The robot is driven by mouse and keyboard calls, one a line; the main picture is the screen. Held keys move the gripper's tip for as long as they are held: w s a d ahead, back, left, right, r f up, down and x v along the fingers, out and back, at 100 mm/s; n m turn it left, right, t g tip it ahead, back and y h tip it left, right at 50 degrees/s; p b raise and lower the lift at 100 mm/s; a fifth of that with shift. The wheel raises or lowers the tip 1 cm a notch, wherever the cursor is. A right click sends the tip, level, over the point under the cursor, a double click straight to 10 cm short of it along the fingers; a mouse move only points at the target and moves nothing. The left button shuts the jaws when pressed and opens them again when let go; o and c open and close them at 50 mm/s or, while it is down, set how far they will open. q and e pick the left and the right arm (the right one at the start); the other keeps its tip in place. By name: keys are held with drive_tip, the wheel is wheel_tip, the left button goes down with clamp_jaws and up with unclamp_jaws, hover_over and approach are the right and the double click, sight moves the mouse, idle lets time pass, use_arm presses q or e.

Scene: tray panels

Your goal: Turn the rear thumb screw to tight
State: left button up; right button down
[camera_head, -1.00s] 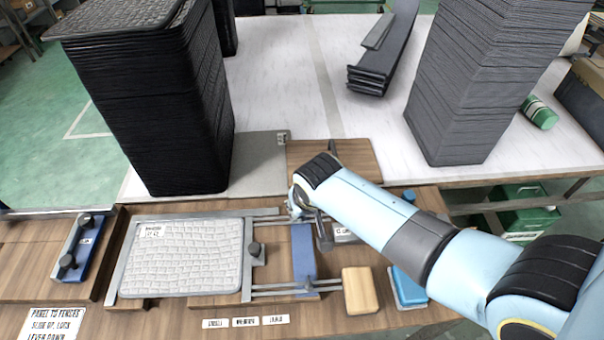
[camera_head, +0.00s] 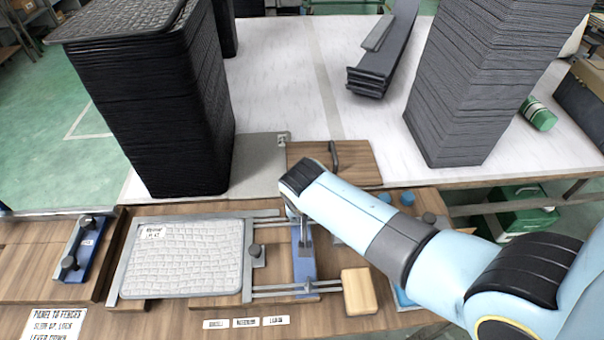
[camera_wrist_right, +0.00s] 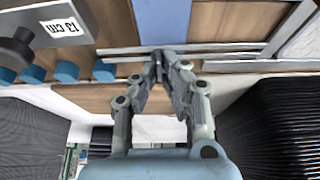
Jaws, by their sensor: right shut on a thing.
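My right gripper (camera_wrist_right: 158,56) is shut at the rear rails (camera_wrist_right: 230,52) of the fixture, beside the end of the blue sliding bar (camera_wrist_right: 163,18). The rear thumb screw is hidden between its fingertips, so its turn angle cannot be seen. In the head view the gripper (camera_head: 302,232) reaches down over the rear end of the blue bar (camera_head: 304,266). A small front thumb screw (camera_head: 307,288) shows at the front rails. A grey textured panel (camera_head: 190,262) lies in the frame left of the bar. My left gripper is not in view.
A wooden block (camera_head: 358,291) stands right of the front rails. Tall stacks of dark panels (camera_head: 150,110) and grey panels (camera_head: 490,80) stand behind.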

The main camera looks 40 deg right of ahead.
drive_tip(key=c, duration=1.5)
unclamp_jaws()
drive_tip(key=v, duration=1.2)
